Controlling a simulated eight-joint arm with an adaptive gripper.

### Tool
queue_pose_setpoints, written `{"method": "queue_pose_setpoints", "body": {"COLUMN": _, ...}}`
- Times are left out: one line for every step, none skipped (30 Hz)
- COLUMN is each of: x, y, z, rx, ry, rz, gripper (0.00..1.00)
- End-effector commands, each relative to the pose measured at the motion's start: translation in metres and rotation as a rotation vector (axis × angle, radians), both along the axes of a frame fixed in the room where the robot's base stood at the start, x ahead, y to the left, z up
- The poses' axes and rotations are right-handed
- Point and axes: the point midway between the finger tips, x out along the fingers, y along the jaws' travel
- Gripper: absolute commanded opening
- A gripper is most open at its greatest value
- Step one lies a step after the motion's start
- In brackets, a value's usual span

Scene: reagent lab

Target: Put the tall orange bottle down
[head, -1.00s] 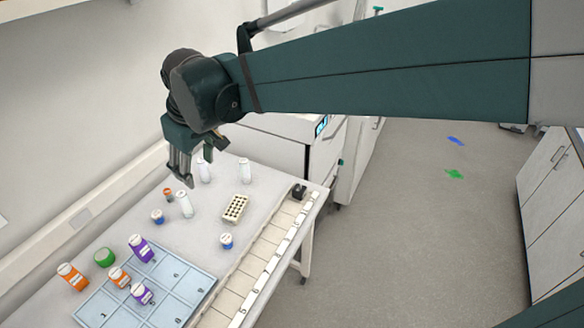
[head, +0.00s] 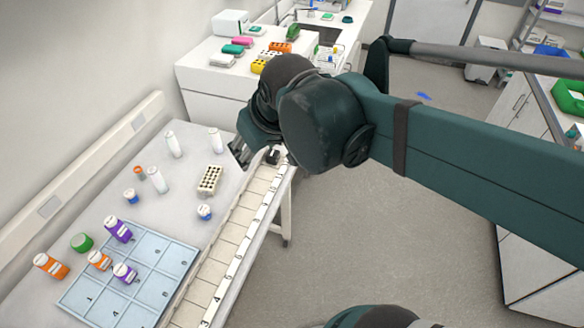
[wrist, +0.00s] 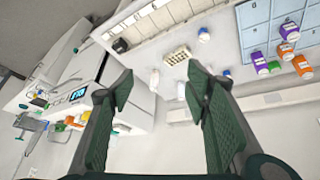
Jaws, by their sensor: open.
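The tall orange bottle (head: 51,266) with a white cap stands on the table at the lower left, beside the blue compartment tray (head: 150,245). It also shows at the right of the wrist view (wrist: 303,66). A shorter orange bottle (head: 99,260) stands on the tray. My gripper (head: 239,152) is open and empty, above the table's right side near the white ledge and well away from the orange bottles. In the wrist view its fingers (wrist: 160,87) are spread with nothing between them.
A white bench (head: 200,76) with coloured racks lies behind.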

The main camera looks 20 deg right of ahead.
Motion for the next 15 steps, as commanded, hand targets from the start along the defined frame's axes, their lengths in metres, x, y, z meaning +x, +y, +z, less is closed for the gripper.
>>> {"method": "queue_pose_setpoints", "body": {"x": -0.009, "y": -0.009, "z": -0.004, "rx": 0.006, "ry": -0.009, "rz": -0.026, "gripper": 0.48}}
{"method": "queue_pose_setpoints", "body": {"x": -0.013, "y": -0.014, "z": -0.006, "rx": 0.010, "ry": -0.015, "rz": -0.040, "gripper": 0.48}}
{"method": "queue_pose_setpoints", "body": {"x": -0.019, "y": -0.019, "z": -0.009, "rx": 0.015, "ry": -0.022, "rz": -0.058, "gripper": 0.48}}
{"method": "queue_pose_setpoints", "body": {"x": -0.024, "y": -0.024, "z": -0.011, "rx": 0.019, "ry": -0.027, "rz": -0.071, "gripper": 0.48}}
{"method": "queue_pose_setpoints", "body": {"x": -0.028, "y": -0.028, "z": -0.013, "rx": 0.023, "ry": -0.033, "rz": -0.086, "gripper": 0.48}}
{"method": "queue_pose_setpoints", "body": {"x": -0.033, "y": -0.033, "z": -0.016, "rx": 0.028, "ry": -0.041, "rz": -0.104, "gripper": 0.48}}
{"method": "queue_pose_setpoints", "body": {"x": -0.038, "y": -0.037, "z": -0.018, "rx": 0.031, "ry": -0.046, "rz": -0.116, "gripper": 0.48}}
{"method": "queue_pose_setpoints", "body": {"x": -0.041, "y": -0.041, "z": -0.020, "rx": 0.035, "ry": -0.050, "rz": -0.129, "gripper": 0.48}}
{"method": "queue_pose_setpoints", "body": {"x": -0.046, "y": -0.045, "z": -0.023, "rx": 0.039, "ry": -0.057, "rz": -0.144, "gripper": 0.48}}
{"method": "queue_pose_setpoints", "body": {"x": -0.049, "y": -0.048, "z": -0.025, "rx": 0.043, "ry": -0.061, "rz": -0.155, "gripper": 0.48}}
{"method": "queue_pose_setpoints", "body": {"x": -0.052, "y": -0.051, "z": -0.026, "rx": 0.045, "ry": -0.066, "rz": -0.165, "gripper": 0.48}}
{"method": "queue_pose_setpoints", "body": {"x": -0.056, "y": -0.054, "z": -0.029, "rx": 0.049, "ry": -0.071, "rz": -0.177, "gripper": 0.48}}
{"method": "queue_pose_setpoints", "body": {"x": -0.058, "y": -0.056, "z": -0.030, "rx": 0.050, "ry": -0.075, "rz": -0.184, "gripper": 0.48}}
{"method": "queue_pose_setpoints", "body": {"x": -0.060, "y": -0.057, "z": -0.031, "rx": 0.052, "ry": -0.077, "rz": -0.190, "gripper": 0.48}}
{"method": "queue_pose_setpoints", "body": {"x": -0.063, "y": -0.059, "z": -0.033, "rx": 0.054, "ry": -0.080, "rz": -0.198, "gripper": 0.48}}
